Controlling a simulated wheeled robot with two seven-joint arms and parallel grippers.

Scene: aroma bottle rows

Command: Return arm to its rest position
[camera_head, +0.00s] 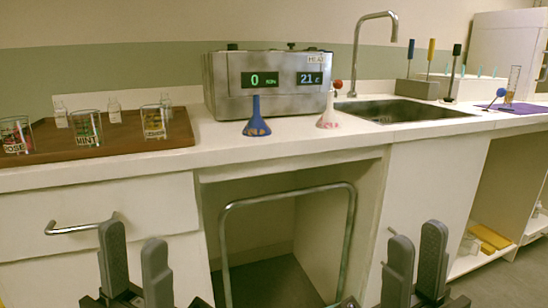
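My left gripper (135,268) shows at the bottom left in the head view, in front of the white drawers. Its two grey fingers stand upright and apart, with nothing between them. My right gripper (415,264) shows at the bottom right, in front of the white cabinet panel. Its fingers are also apart and empty. Both grippers are below the counter top and touch nothing that I can see. Most of both arms is out of the picture.
A white counter (300,141) runs across, with a drawer handle (80,226) near my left gripper. A metal frame (288,195) stands in the open bay between the grippers.

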